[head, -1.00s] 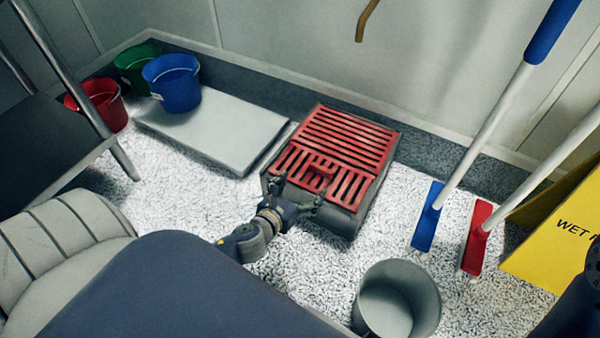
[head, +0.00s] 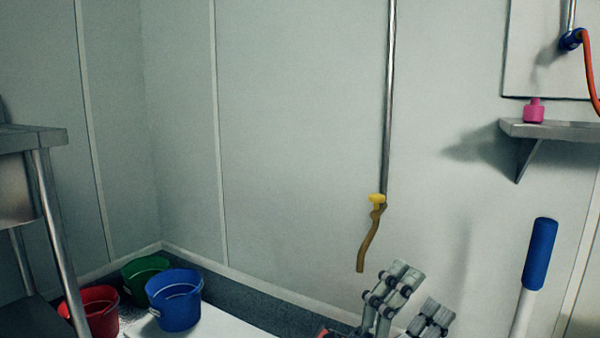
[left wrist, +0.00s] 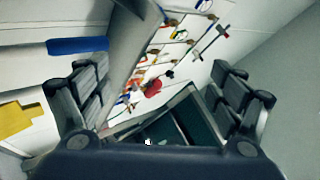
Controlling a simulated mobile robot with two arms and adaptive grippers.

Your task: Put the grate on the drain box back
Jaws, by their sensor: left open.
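In the head view my left gripper (head: 418,286) stands raised at the bottom edge, fingers up and apart, in front of the pale wall. In the left wrist view its two fingers (left wrist: 158,95) are wide apart with nothing held between them. Only a small red sliver of the grate (head: 322,333) shows at the bottom edge beside the gripper. The rest of the grate and the drain box are out of the head view. I cannot make out either in the left wrist view. My right gripper is not in view.
Red, green and blue buckets (head: 174,298) stand at the lower left, by a metal table (head: 35,137). A blue brush handle (head: 540,254) rises at right, below a wall shelf (head: 550,130).

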